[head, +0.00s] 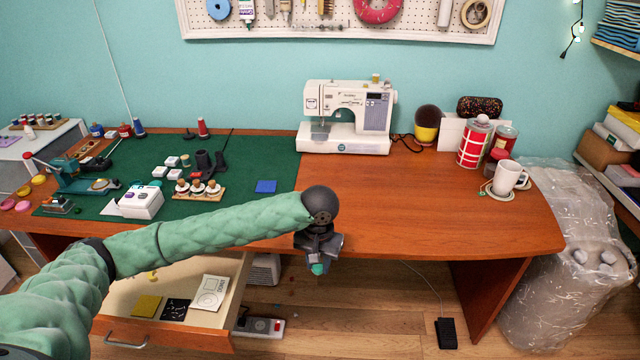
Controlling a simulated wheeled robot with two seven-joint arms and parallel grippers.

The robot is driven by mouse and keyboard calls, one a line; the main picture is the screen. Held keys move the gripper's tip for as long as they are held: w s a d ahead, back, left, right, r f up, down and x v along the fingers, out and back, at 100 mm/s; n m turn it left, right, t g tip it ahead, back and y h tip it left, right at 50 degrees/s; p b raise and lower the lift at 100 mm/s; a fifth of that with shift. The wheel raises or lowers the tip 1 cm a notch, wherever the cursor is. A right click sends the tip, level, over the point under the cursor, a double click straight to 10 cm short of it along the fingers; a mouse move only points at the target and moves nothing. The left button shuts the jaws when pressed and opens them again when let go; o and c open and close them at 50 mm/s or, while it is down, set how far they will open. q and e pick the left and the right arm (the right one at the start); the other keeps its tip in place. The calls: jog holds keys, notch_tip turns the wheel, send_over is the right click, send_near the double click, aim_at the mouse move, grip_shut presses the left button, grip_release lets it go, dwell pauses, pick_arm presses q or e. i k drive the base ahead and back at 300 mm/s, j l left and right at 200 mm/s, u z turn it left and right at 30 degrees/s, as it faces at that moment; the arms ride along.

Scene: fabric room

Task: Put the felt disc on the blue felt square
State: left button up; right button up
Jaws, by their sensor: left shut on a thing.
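My left gripper (318,266) points down in front of the table's front edge, to the right of the open drawer. It is shut on a small teal piece, the felt disc (318,269), which shows at the fingertips and is partly hidden by them. The gripper is to the right of the blue square and nearer to me. My right gripper is not in view.
A white sewing machine (348,117) stands at the back. A wooden spool tray (200,191) and a white box (141,202) are left of the square. A white mug (508,178) stands at the right. The drawer (165,338) is open below. The table's middle right is clear.

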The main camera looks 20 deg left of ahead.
aim_at(266, 186)
jog(key=j+z, duration=0.3)
jog(key=j, duration=0.2)
jog(key=j+z, duration=0.25)
jog(key=j, duration=0.3)
jog(key=k+j+z, duration=0.15)
jog(key=j+z, duration=0.15)
jog(key=j, duration=0.2)
jog(key=k+j+z, duration=0.1)
jog(key=j+z, duration=0.2)
jog(key=j, duration=0.15)
